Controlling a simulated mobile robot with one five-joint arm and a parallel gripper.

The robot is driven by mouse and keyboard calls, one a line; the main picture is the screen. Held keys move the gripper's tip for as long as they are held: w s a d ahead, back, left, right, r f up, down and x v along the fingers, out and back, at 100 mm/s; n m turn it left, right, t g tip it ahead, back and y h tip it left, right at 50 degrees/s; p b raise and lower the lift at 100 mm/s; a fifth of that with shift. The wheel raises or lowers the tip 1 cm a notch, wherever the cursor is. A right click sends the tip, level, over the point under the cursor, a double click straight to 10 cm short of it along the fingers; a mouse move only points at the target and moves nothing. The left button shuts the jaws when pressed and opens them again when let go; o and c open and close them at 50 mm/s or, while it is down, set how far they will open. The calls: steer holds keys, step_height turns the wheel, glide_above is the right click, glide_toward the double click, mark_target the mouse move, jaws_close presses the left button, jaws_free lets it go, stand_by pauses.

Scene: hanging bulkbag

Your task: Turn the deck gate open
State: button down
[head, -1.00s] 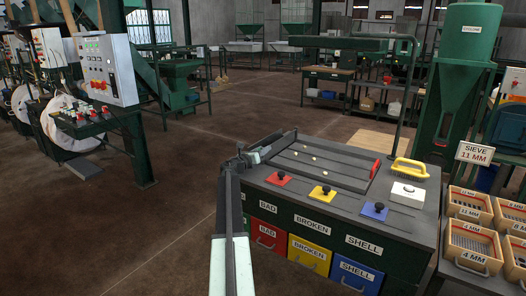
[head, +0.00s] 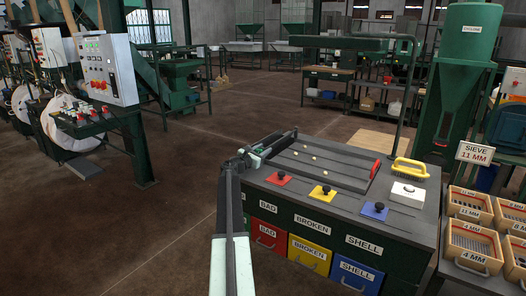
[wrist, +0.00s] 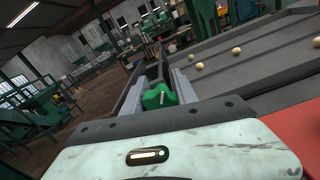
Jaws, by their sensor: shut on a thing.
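The grey deck (head: 330,165) with a few pale round nuts on it lies on top of the dark bench. A dark bar (head: 282,140), seemingly the gate, runs along its left edge; it also shows in the wrist view (wrist: 131,92). A green knob (wrist: 158,97) with a white mark sits at the near end of this bar. My gripper (head: 259,151) is at the deck's near left corner. In the wrist view its two grey fingers (wrist: 165,88) are shut around the green knob. The fingers hide the knob's sides.
A yellow brush (head: 411,168) and a white box (head: 408,193) stand to the right. Sieve trays (head: 468,244) are at far right. The floor left of the bench is open.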

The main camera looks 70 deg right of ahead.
steer(key=shift+m, duration=0.7)
steer(key=c, duration=1)
jaws_free()
steer(key=shift+s, duration=0.1)
steer(key=shift+o, duration=0.2)
steer(key=v, duration=1.3)
steer(key=x, duration=0.8)
steer(key=shift+f, duration=0.1)
